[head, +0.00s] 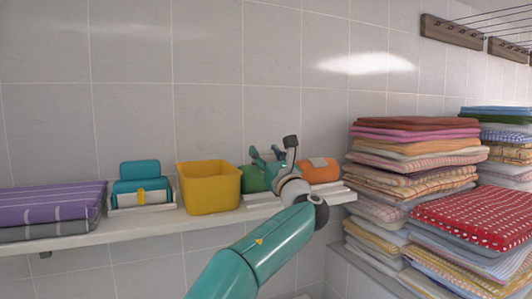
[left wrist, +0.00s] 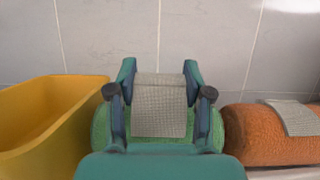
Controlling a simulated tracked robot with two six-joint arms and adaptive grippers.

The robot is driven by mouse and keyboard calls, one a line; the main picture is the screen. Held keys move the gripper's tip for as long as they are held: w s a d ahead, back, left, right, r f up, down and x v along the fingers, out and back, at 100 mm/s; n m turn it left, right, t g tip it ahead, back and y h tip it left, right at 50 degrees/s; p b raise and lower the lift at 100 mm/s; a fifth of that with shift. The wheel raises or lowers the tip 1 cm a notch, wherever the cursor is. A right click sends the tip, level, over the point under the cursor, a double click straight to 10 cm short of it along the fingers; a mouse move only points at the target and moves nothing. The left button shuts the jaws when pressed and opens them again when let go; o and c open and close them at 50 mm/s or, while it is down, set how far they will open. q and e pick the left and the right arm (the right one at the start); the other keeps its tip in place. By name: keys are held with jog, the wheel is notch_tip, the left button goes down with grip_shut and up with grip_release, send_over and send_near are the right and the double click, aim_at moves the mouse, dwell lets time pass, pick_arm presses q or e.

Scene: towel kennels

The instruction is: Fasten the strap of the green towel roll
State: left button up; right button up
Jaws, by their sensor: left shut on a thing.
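The green towel roll (head: 252,180) lies on the shelf between the yellow bin and the orange roll, partly hidden by my left gripper (head: 268,158). In the left wrist view the green roll (left wrist: 102,130) shows at both sides of my gripper. A light grey woven strap (left wrist: 160,108) lies over the roll's front, its upper end between the fingers of my left gripper (left wrist: 159,70). The left gripper is shut on this strap, above the roll. My right gripper is not in view.
The yellow bin (head: 210,190) stands close left of the green roll. The orange roll (head: 319,171), with a grey strap (left wrist: 295,118), lies close right. Teal towels (head: 140,170) and a purple folded towel (head: 50,203) lie farther left on the shelf (head: 135,226). Tall towel stacks (head: 415,155) stand at the right.

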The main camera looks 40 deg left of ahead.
pick_arm(q)
jog(key=h+p, duration=0.1)
jog(key=p, duration=0.3)
jog(key=a+g+h+p, duration=0.1)
jog(key=h+p, duration=0.1)
jog(key=p, duration=0.3)
jog(key=shift+w+a, duration=0.1)
jog(key=shift+w, duration=0.25)
jog(key=shift+a+f+g+h+p, duration=0.2)
jog(key=shift+f+g+h+p, duration=0.3)
jog(key=shift+g+h, duration=0.1)
jog(key=shift+f+h, duration=0.25)
jog(key=shift+h, duration=0.15)
jog(key=o, duration=1.2)
jog(key=shift+w, duration=0.15)
jog(key=v, duration=1.2)
jog(key=shift+f, duration=0.1)
